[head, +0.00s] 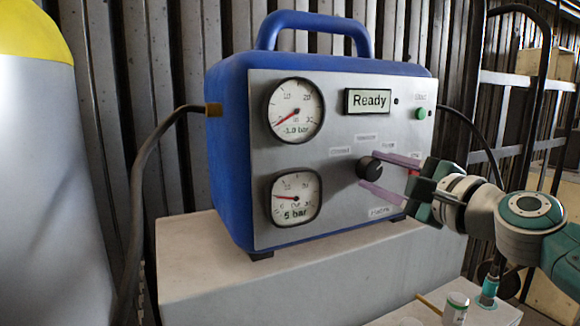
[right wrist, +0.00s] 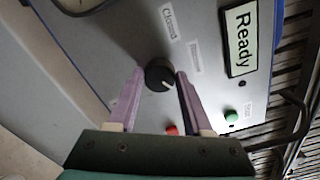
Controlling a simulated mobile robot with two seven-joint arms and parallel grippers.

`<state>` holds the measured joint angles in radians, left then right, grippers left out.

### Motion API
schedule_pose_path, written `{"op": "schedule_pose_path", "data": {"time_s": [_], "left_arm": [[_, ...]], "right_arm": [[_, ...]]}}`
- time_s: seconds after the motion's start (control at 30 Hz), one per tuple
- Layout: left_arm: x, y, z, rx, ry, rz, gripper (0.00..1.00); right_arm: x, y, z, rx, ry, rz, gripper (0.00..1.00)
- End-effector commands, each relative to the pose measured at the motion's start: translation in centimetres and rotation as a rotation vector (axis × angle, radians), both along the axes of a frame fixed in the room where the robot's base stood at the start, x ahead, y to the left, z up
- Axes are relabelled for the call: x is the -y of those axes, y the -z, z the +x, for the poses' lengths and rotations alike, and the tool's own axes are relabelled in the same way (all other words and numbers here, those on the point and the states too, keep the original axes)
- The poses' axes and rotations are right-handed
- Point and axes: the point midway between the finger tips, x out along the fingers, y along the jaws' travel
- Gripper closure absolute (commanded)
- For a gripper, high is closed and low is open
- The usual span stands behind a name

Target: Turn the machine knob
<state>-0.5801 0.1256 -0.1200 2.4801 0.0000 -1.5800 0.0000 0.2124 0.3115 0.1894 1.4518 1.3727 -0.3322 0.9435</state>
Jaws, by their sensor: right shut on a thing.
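The machine knob (head: 369,168) is a round black dial on the grey front panel of a blue machine (head: 228,150). My right gripper (head: 368,169) comes in from the right, and its two purple fingers are shut on the knob, one on each side. In the right wrist view the knob (right wrist: 158,76) sits between the fingertips, with a pale pointer mark at its lower right edge. Small labels surround the knob; one reads "Closed" (right wrist: 168,23). The display (head: 367,101) reads "Ready". My left gripper is not in view.
Two gauges (head: 295,110) are left of the knob, and a green button (head: 420,113) is at the upper right. The machine stands on a pale block (head: 210,285). A tall grey cylinder (head: 40,180) stands left. A small can (head: 456,308) is at the lower right.

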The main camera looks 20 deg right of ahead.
Motion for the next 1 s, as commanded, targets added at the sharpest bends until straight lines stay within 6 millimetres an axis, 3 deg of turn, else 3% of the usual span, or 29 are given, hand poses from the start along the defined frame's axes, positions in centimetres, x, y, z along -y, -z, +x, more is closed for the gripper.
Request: {"op": "schedule_pose_path", "data": {"time_s": [0.7, 0.73, 1.0], "left_arm": [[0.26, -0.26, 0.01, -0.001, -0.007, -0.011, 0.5], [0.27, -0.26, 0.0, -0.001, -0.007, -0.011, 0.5], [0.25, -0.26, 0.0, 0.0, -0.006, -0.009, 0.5]], "right_arm": [[-0.03, 0.1, 0.0, -0.008, -0.001, 0.082, 1.0], [-0.03, 0.1, -0.01, -0.008, -0.001, 0.082, 0.48], [-0.02, 0.04, 0.0, -0.007, 0.0, 0.079, 0.2]]}}
